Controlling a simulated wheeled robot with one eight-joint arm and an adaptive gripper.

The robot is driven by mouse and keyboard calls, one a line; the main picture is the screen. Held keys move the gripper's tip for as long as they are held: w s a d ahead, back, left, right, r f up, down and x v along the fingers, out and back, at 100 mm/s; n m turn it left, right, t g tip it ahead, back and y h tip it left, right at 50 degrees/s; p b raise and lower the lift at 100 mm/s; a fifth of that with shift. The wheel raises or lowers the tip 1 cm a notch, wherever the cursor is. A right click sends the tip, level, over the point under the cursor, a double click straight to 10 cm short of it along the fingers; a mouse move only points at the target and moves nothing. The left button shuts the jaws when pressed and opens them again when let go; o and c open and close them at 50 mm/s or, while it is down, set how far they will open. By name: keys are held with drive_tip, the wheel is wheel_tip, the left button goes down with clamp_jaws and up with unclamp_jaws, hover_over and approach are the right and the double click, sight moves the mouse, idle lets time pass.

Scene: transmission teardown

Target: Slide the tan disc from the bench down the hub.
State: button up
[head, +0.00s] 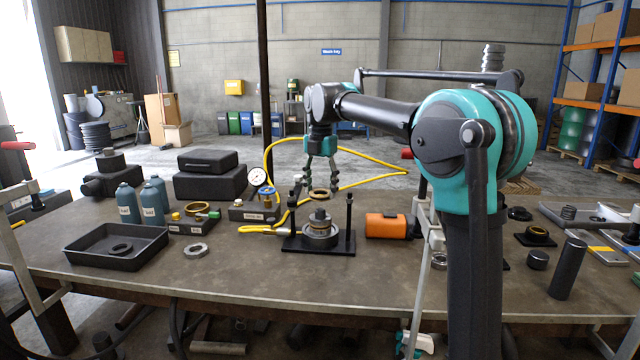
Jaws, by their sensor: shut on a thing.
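My gripper (322,187) hangs pointing down over the middle of the bench, with its fingers around the tan disc (320,195). The disc is a small ring, held about level. The hub (320,222) stands upright in a black fixture (291,246) with an upright post on each side. The disc appears just above the hub's top, roughly in line with it. A small gap seems to show between them, but I cannot tell how well they are centred.
A dial gauge (258,178) and a yellow hose (360,182) are close on the left and behind. A loose metal ring (196,250) and a black tray (85,258) lie further left. The bench front is clear.

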drive_tip(key=shift+f, duration=2.95)
drive_tip(key=o, duration=1.4)
drive_tip(key=shift+c, duration=0.2)
wheel_tip(320, 180, up, 19)
drive_tip(key=shift+f, duration=0.1)
approach(320, 209)
